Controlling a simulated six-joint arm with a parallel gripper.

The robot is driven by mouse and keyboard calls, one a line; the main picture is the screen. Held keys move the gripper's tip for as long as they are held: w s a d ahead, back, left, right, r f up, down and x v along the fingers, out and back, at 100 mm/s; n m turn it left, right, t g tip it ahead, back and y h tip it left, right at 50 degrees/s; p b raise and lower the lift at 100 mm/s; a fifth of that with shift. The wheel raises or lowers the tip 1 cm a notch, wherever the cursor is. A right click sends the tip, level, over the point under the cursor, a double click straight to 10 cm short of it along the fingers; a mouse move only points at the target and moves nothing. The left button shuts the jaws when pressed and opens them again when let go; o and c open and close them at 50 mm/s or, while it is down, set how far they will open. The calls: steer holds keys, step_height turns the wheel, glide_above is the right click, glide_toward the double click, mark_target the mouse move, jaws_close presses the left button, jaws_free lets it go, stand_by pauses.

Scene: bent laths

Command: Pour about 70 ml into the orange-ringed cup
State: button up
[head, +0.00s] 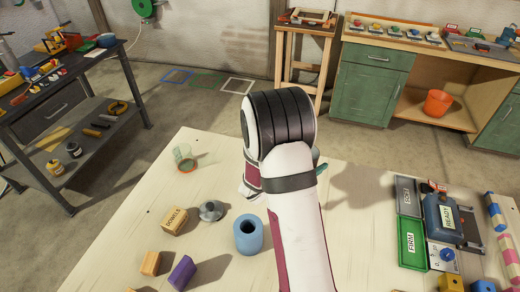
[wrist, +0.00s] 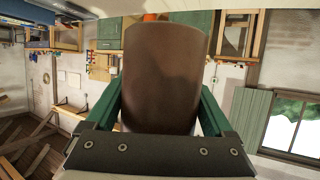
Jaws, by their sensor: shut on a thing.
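A clear, greenish cup (head: 184,158) with an orange ring near its base stands on the table's far left part in the head view. Whether it holds any liquid is too small to tell. In the wrist view my gripper (wrist: 160,105) has its green fingers shut on a smooth brown vessel (wrist: 162,70), one finger on each side. The vessel's mouth and contents are not visible. In the head view my arm hides the vessel and nearly all of the gripper, to the right of the cup; its tilt is unclear.
A blue cylinder with a hole (head: 249,235), a grey knobbed piece (head: 211,211), a labelled wooden block (head: 175,221), an orange block (head: 150,263) and a purple block (head: 182,271) stand on the near left table. Trays (head: 411,243) and a blue box (head: 444,217) are at right.

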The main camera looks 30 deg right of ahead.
step_height(320, 180, up, 5)
steer(key=shift+w+r, duration=0.1)
steer(key=w+a+n+t+y, duration=0.3)
steer(key=w+a+n+t, duration=0.2)
steer(key=w+a, duration=1.35)
steer(key=w+a+n+t+y, duration=0.15)
steer(key=w+a, duration=0.35)
steer(key=a, duration=0.6)
steer(key=w+a+n+t+y, duration=0.1)
steer(key=w+a+n+y, duration=0.2)
steer(key=a, duration=0.8)
steer(key=shift+m+h, duration=0.25)
steer(key=shift+h, duration=0.2)
steer(key=f, duration=0.9)
steer(key=w+f, duration=0.1)
steer(key=f, duration=0.4)
steer(key=shift+w+d+f, duration=0.1)
steer(key=shift+d+f, duration=0.1)
steer(key=shift+f, duration=0.15)
steer(key=shift+d, duration=0.2)
